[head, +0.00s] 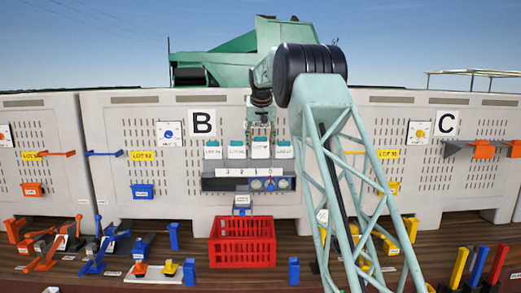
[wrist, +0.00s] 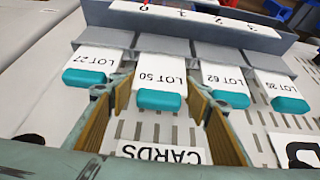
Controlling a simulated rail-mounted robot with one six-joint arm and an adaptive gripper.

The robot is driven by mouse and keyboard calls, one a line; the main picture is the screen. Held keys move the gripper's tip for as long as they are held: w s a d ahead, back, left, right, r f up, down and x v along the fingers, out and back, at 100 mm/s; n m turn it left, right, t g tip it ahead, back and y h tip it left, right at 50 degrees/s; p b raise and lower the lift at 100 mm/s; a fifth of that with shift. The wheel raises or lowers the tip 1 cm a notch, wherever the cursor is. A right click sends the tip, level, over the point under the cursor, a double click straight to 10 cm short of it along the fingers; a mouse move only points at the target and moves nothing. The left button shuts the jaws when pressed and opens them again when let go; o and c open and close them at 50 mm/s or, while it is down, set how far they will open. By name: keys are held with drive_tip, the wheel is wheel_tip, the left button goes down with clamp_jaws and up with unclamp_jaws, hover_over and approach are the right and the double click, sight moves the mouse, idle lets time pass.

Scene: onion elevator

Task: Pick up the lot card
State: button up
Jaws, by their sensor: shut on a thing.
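Four white lot cards with teal tabs stand in a row at a grey rack (head: 209,184) on the panel under the letter B. My gripper (wrist: 162,88) is shut on the LOT 50 card (wrist: 158,70), with one finger on each side of it. In the head view this card (head: 260,152) is third from the left, and my gripper (head: 260,130) comes down on it from above. The wrist view shows the LOT 27 card (wrist: 95,58) on one side, and the LOT 62 card (wrist: 218,77) and LOT 35 card (wrist: 277,85) on the other. The card's lower end meets the rack's edge.
A CARDS label (wrist: 160,153) is on the slotted panel. A red crate (head: 242,243) stands on the wooden deck below the rack. Orange and blue clamp-like pieces (head: 95,255) lie at the left; coloured handles (head: 476,265) stand at the right.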

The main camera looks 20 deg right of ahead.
wheel_tip(320, 180, up, 16)
drive_tip(key=p, duration=0.2)
idle(0.5)
idle(0.9)
